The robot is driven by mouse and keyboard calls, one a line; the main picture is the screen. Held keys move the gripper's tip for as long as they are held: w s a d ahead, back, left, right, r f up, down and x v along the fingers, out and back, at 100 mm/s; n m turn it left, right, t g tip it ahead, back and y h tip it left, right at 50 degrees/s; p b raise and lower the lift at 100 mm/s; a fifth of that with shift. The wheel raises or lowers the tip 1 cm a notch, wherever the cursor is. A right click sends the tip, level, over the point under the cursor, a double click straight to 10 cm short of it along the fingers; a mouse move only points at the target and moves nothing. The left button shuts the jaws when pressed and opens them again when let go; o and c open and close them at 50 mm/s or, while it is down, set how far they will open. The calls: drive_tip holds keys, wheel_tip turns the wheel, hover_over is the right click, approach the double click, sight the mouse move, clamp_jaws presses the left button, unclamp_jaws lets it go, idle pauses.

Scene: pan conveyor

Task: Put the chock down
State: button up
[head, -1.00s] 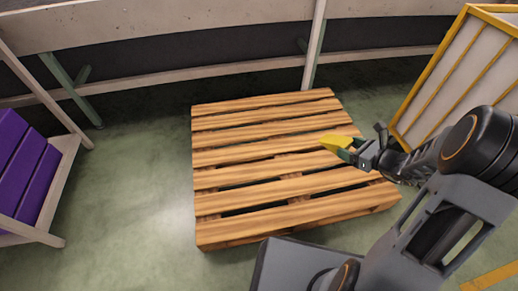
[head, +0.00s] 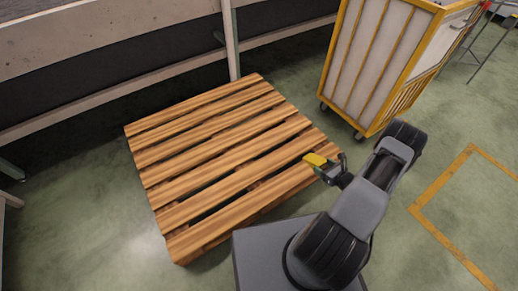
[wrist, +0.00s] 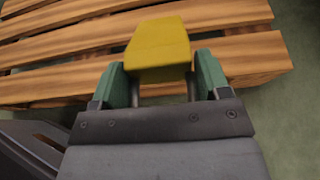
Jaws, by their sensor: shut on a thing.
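The yellow chock (head: 315,159) is held in my gripper (head: 323,167), near the right edge of the wooden pallet (head: 215,160) in the head view. In the wrist view the chock (wrist: 158,50) sits between the two green fingers of my gripper (wrist: 162,78), which is shut on it. Its far end points away from the gripper. The pallet's slats (wrist: 60,45) show behind and below the chock. I cannot tell the exact height of the chock above the pallet. The top of the pallet is bare.
A yellow-framed cart (head: 375,60) on casters stands beyond the pallet to the right. A conveyor frame (head: 110,40) with a post runs along the back. Green floor (head: 430,150) with a yellow marking (head: 440,245) is free at the right.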

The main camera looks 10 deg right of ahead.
drive_tip(key=w+a+f+b, duration=0.6)
drive_tip(key=w+a+f, duration=0.3)
drive_tip(key=shift+a, duration=0.2)
drive_tip(key=shift+w+a+f+b, duration=0.25)
drive_tip(key=shift+f+b, duration=0.05)
drive_tip(key=shift+f, duration=0.25)
drive_tip(key=shift+w+f+b, duration=0.1)
drive_tip(key=shift+f+b, duration=0.6)
drive_tip(key=shift+f, duration=0.8)
drive_tip(key=shift+f, duration=0.1)
drive_tip(key=o, duration=1.1)
